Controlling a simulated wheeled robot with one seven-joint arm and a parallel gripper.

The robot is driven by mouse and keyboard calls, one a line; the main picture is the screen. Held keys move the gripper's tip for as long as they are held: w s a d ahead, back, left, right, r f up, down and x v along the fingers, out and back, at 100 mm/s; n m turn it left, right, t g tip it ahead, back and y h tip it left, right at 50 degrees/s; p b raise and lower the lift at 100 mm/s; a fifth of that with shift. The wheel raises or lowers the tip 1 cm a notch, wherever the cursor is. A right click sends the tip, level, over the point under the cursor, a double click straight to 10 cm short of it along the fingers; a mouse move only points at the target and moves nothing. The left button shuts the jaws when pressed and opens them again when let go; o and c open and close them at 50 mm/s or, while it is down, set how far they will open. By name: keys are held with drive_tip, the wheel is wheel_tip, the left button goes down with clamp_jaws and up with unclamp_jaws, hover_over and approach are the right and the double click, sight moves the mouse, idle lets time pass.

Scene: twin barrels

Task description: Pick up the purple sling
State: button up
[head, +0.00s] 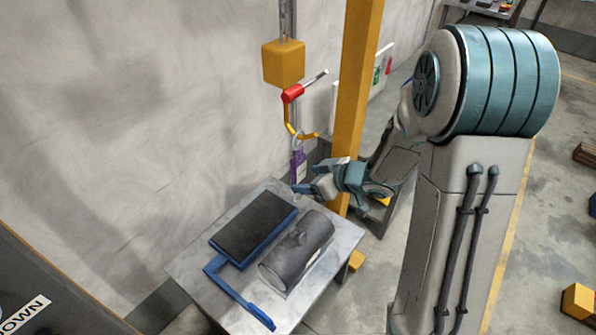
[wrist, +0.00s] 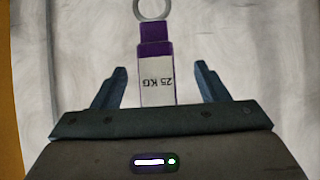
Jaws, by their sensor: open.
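The purple sling (head: 299,168) hangs from a grey ring below the yellow hook of the hoist in the head view. In the wrist view the purple sling (wrist: 155,48) has a white label reading "25 KG", upside down, and the ring (wrist: 152,8) is at its top. My gripper (head: 300,188) is beside the sling's lower part in the head view. In the wrist view my gripper (wrist: 153,82) is open, with one finger on each side of the sling and a gap on both sides. The sling's lower end is hidden behind the gripper body.
A yellow hoist block (head: 283,63) with a red-handled lever (head: 293,93) hangs above. A yellow post (head: 355,95) stands close to the right. Below is a grey table (head: 190,266) with a blue-framed black plate (head: 254,228) and a dark cylinder (head: 298,252). A pale wall is behind.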

sight(302, 177)
drive_tip(key=shift+w+x, duration=0.25)
drive_tip(key=shift+x, duration=2.4)
drive_tip(key=shift+d, duration=0.15)
drive_tip(key=shift+r, duration=0.1)
drive_tip(key=c, duration=1.4)
drive_tip(key=shift+o, duration=0.2)
drive_tip(key=shift+d+r, duration=0.1)
